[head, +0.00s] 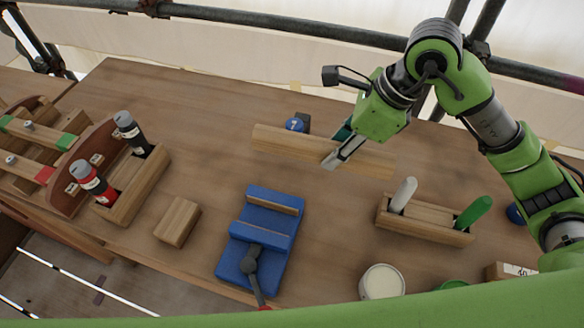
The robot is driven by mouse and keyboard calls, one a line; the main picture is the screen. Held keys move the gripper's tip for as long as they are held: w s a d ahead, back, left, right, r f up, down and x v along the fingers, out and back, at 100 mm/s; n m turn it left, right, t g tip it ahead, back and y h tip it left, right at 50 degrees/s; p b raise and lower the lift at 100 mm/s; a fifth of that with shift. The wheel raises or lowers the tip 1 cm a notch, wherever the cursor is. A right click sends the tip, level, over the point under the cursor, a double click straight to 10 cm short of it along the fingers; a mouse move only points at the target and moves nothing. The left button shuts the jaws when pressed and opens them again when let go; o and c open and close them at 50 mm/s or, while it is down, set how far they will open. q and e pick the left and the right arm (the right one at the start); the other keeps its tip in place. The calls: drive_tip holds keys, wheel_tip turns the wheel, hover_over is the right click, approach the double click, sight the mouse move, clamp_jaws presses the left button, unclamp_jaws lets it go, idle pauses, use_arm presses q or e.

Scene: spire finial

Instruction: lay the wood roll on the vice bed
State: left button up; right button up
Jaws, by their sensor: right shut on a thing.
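The wood roll (281,142) is a long pale wooden batten lying across the back middle of the bench in the head view. My right gripper (337,159) reaches in from the right and is shut on it, right of its middle. The fingers hide part of the roll. I cannot tell whether the roll touches the bench. The blue vice (262,236) stands in front and to the left of the gripper, with its bed between two raised jaws and a dark handle at the front. The bed looks empty. My left gripper is not in view.
A wooden block (177,222) lies left of the vice. A rack (428,221) with a white and a green tool stands at the right. A white-topped tub (382,282) is at the front. A blue tape (295,124) sits behind the roll. Bottles (93,183) stand at the left.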

drive_tip(key=p, duration=0.2)
approach(325, 182)
drive_tip(key=s+a+f, duration=0.1)
drive_tip(key=a+f, duration=0.1)
drive_tip(key=s+a+f, duration=0.1)
drive_tip(key=a+f, duration=0.1)
drive_tip(key=shift+s, duration=0.4)
drive_tip(key=w, duration=0.1)
drive_tip(key=w+d+p, duration=0.1)
drive_tip(key=w+p, duration=0.1)
drive_tip(key=shift+w+d+f, duration=0.35)
drive_tip(key=shift+f, duration=0.35)
drive_tip(key=shift+f, duration=0.2)
drive_tip(key=o, duration=1.3)
drive_tip(key=shift+c, duration=0.2)
